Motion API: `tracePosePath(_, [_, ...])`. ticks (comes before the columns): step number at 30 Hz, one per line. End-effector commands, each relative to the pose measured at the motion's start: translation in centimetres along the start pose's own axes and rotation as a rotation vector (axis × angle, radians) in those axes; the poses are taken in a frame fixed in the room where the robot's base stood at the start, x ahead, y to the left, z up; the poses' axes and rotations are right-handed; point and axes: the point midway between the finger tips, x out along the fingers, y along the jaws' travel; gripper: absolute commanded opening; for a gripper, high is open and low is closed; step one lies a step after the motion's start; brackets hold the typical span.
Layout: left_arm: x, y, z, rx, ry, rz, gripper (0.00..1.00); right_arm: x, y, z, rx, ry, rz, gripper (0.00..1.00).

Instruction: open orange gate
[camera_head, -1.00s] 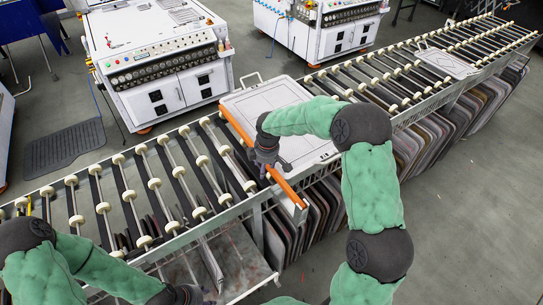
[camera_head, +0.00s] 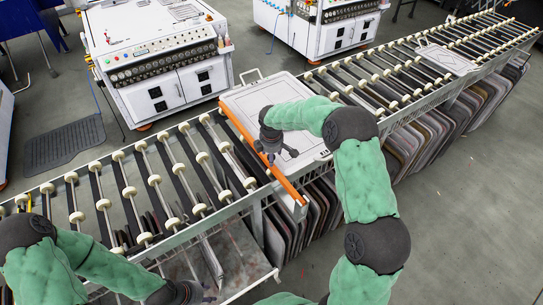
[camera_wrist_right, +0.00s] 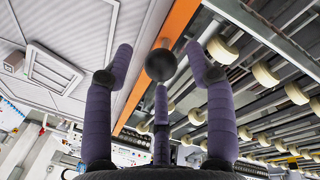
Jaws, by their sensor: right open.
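The orange gate (camera_head: 286,187) is a long straight bar lying across the roller conveyor, along the left edge of a white panel. My right gripper (camera_head: 270,150) is at the middle of this bar. In the right wrist view the open fingers of my right gripper (camera_wrist_right: 160,75) spread on both sides of the orange gate (camera_wrist_right: 178,32). A dark round knob-like shape (camera_wrist_right: 160,65) sits between the fingertips; I cannot tell whether they touch it. My left gripper (camera_head: 195,293) is low at the bottom edge, away from the gate, partly cut off, its fingers unclear.
The white panel (camera_head: 258,98) lies on the rollers right of the gate, and another panel (camera_head: 446,58) lies farther along. Rollers (camera_head: 150,182) left of the gate are bare. Panels stand below the conveyor (camera_head: 300,222). White machines (camera_head: 160,60) stand behind, with open floor between.

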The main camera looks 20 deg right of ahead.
Motion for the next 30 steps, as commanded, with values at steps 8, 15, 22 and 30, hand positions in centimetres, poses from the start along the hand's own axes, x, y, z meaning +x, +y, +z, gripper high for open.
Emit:
tracePosePath(8, [0.04, -0.01, -0.01, 0.0, 0.0, 0.0, 0.4, 0.96, 0.0, 0.01, 0.0, 0.0, 0.0, 0.56])
tracePosePath(15, [0.03, -0.01, -0.01, 0.0, 0.0, 0.0, 0.4, 0.93, -0.01, 0.01, 0.0, 0.0, 0.0, 0.33])
tracePosePath(22, [0.04, -0.01, -0.01, 0.0, 0.0, 0.0, 0.4, 0.93, -0.01, 0.03, 0.0, 0.0, 0.0, 0.0])
tracePosePath(30, [0.38, -0.14, -0.02, 0.0, 0.0, 0.0, 0.4, 0.44, 0.09, 0.13, 0.003, 0.013, 0.022, 0.0])
